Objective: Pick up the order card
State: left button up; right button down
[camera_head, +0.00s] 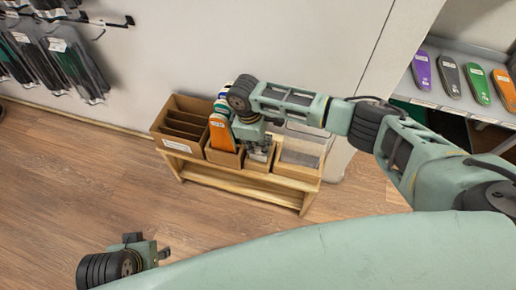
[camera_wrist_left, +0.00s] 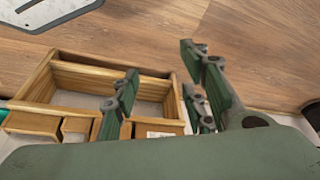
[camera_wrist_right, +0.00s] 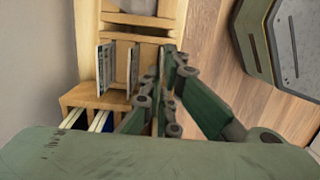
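Two thin upright cards with printed faces, (camera_wrist_right: 105,65) and (camera_wrist_right: 132,68), stand in a wooden holder in the right wrist view. I cannot tell which is the order card. My right gripper (camera_head: 259,142) hangs over the small boxes on the bench in the head view and hides part of them.
A wooden bench (camera_head: 240,183) bears a divided cardboard box (camera_head: 178,127), orange insoles (camera_head: 222,135) in a box and a tray (camera_head: 301,153) at right. A wall is behind. Coloured insoles (camera_head: 476,82) lie on a shelf at right. Floor at left is clear.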

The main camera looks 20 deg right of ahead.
pick_arm(q)
notch_tip(320, 180, down, 16)
jog(key=s+g+p, duration=0.1)
jog(key=s+p, duration=0.1)
jog(key=p, duration=0.2)
jog(key=shift+f+p, duration=0.25)
jog(key=shift+p, duration=0.05)
pick_arm(e)
jog(key=s+a+r, duration=0.5)
jog(key=s+r, duration=0.3)
jog(key=s, duration=0.2)
jog(key=shift+s+a+r, duration=0.15)
jog(key=shift+s+r, duration=0.1)
jog(key=shift+r, duration=0.15)
pick_arm(q)
jog(key=shift+r, duration=0.1)
